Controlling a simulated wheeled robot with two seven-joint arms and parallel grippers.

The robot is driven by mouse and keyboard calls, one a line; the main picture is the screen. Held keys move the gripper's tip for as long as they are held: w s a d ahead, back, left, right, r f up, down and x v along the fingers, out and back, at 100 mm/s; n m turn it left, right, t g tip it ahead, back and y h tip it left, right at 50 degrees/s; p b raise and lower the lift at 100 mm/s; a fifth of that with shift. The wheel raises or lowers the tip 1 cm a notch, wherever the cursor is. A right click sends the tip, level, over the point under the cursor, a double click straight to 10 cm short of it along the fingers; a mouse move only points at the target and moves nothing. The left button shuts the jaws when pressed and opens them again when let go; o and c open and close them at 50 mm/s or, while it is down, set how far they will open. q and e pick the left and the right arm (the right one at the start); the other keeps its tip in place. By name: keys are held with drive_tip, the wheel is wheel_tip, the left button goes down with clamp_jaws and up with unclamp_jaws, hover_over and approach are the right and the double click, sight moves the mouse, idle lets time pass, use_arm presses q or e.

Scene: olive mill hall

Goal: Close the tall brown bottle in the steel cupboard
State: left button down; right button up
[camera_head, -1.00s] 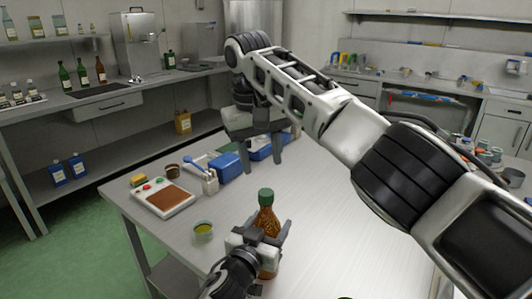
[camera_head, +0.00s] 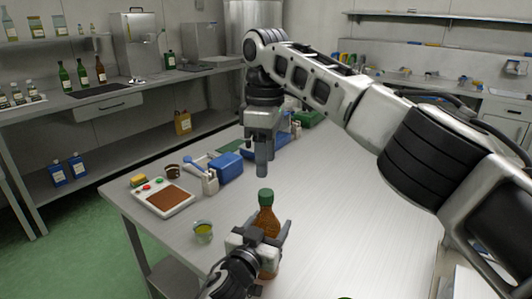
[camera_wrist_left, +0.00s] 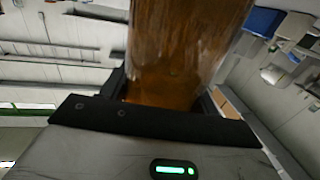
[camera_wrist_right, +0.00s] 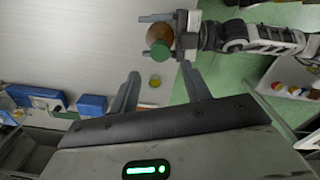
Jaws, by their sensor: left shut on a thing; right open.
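A brown bottle (camera_head: 267,220) with a green cap (camera_head: 265,196) on its neck stands upright at the front of the steel table (camera_head: 330,220). My left gripper (camera_head: 262,243) is shut around its body. Amber glass (camera_wrist_left: 182,55) fills the space between the jaws in the left wrist view. My right gripper (camera_head: 261,170) is open and empty, fingers pointing down, behind and above the bottle. In the right wrist view, the green cap (camera_wrist_right: 160,51) shows from above, ahead of the open right fingers (camera_wrist_right: 161,80) and apart from them. The steel cupboard cannot be clearly identified.
A small cup of yellow-green liquid (camera_head: 203,232) stands left of the bottle. A scale with a brown plate (camera_head: 165,197), a yellow sponge (camera_head: 138,180) and blue boxes (camera_head: 226,165) sit further back left. The table right of the bottle is clear.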

sight(266, 192)
wheel_tip(266, 192, down, 8)
drive_tip(key=shift+r, duration=0.1)
idle(0.4)
drive_tip(key=c, duration=1)
drive_tip(key=m, duration=0.8)
drive_tip(key=shift+m, duration=0.4)
drive_tip(key=o, duration=1.1)
drive_tip(key=shift+o, duration=0.2)
wheel_tip(266, 192, up, 12)
